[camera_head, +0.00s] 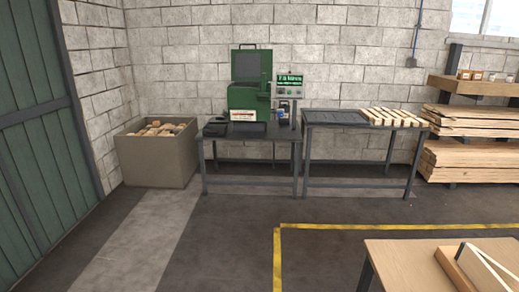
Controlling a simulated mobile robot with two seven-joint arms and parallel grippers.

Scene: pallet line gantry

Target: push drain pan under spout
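A green machine (243,100) with a raised lid stands on a dark metal table (275,134) against the block wall. A low black tray-like object (215,128), possibly the drain pan, sits at the table's left end, beside the machine. A dark flat piece (248,129) lies at the machine's front. I cannot make out the spout at this distance. Neither of my grippers is in view.
A box of wood offcuts (156,172) stands left of the table. A second table (335,119) with wooden slats (394,117) adjoins on the right. Stacked boards (470,160) fill the right. A wooden table (410,262) is in the right foreground. Floor before the machine is clear.

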